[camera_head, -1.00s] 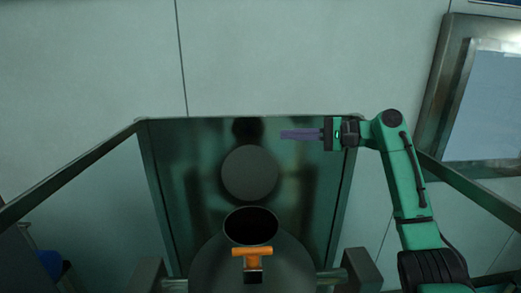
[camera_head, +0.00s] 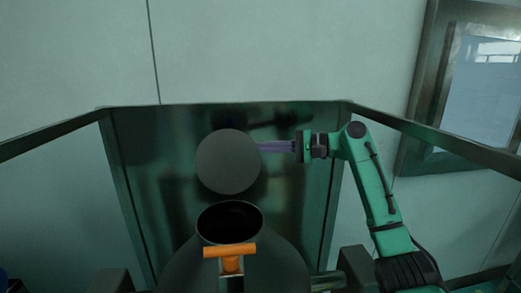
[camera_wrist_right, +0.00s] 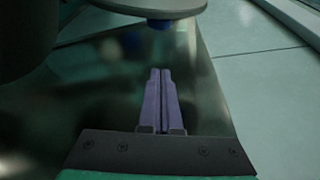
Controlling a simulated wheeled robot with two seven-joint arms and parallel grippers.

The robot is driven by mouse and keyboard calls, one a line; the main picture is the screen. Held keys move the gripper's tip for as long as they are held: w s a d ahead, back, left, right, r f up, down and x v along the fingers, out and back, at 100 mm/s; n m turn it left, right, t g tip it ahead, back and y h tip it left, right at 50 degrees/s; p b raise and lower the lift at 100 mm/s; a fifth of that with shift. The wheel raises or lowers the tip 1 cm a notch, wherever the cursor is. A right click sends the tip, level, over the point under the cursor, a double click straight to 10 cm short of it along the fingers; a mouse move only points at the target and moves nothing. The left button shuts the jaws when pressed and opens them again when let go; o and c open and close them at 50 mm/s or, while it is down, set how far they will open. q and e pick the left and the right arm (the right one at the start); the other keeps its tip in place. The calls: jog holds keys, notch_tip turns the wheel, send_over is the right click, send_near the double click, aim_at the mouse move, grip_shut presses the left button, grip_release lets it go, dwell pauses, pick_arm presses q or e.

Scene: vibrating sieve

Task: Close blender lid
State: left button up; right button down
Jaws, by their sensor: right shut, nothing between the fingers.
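The round grey lid (camera_head: 228,162) stands raised behind the dark round opening (camera_head: 230,222) of the grey blender body (camera_head: 180,270). An orange T-shaped handle (camera_head: 230,252) is in front of the opening. My right gripper (camera_head: 262,147) is shut and empty, with its purple fingers pointing left and their tips at the lid's right edge in the head view. I cannot tell whether they touch it. In the right wrist view my shut fingers (camera_wrist_right: 160,80) lie below a grey disc edge (camera_wrist_right: 150,6) that looks like the lid. My left gripper is not in view.
Metal rails (camera_head: 430,133) run along both sides of a dark reflective back panel (camera_head: 290,205). A pale wall (camera_head: 270,50) stands behind it, with a framed window (camera_head: 482,90) at the upper right.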

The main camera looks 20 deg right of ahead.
aim_at(237, 148)
jog(key=a+p, duration=0.1)
jog(key=a, duration=0.1)
jog(key=a+p, duration=0.1)
jog(key=a, duration=0.1)
jog(key=a+p, duration=0.1)
jog(key=a, duration=0.2)
jog(key=shift+w+r, duration=0.2)
jog(key=shift+w, duration=0.2)
jog(key=shift+s+a+r, duration=0.1)
jog(key=shift+s, duration=0.25)
jog(key=shift+w+a, duration=0.1)
jog(key=shift+w, duration=0.05)
